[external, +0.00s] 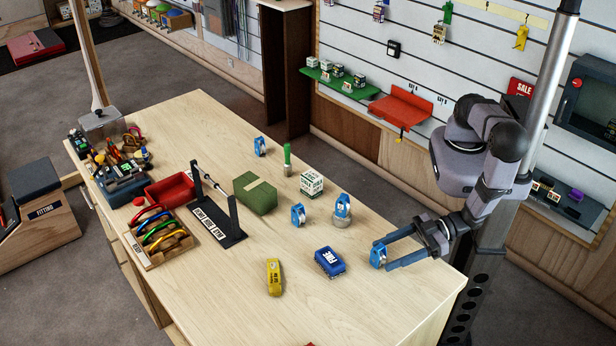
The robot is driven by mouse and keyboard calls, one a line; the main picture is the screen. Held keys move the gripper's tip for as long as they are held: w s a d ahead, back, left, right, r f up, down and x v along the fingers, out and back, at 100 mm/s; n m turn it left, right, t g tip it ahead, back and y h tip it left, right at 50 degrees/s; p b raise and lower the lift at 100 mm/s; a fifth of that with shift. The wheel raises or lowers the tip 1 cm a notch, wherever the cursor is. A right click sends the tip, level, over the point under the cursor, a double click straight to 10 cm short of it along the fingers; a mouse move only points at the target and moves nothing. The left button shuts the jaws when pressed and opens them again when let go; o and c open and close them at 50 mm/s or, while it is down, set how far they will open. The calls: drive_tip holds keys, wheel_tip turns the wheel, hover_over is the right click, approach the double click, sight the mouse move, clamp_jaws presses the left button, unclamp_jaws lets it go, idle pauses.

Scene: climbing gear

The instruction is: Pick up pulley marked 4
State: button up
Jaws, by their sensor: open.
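Several small blue pulleys are on the wooden table, and their number marks are too small to read, so I cannot tell which is marked 4. One pulley (378,257) stands near the right end of the table. My gripper (384,255) is open, with its two blue fingers reaching left and their tips at either side of this pulley. I cannot tell whether they touch it. Another pulley (298,214) stands near the middle. A third pulley (342,204) sits on a grey round piece (341,221). A further pulley (260,147) stands near the far edge.
A white-green cube (311,183), a green-handled brush (287,160), a green bag (255,193) and a black stand (217,214) are farther left. The table's front right is clear.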

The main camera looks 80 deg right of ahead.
sight(378, 258)
drive_tip(key=shift+s+d+r+n+t+y, duration=0.15)
drive_tip(key=shift+s+d+n+t+y, duration=0.2)
drive_tip(key=shift+s+y, duration=0.2)
drive_tip(key=shift+a, duration=0.1)
drive_tip(key=shift+x, duration=2.45)
drive_tip(key=shift+c, duration=0.4)
drive_tip(key=c, duration=1)
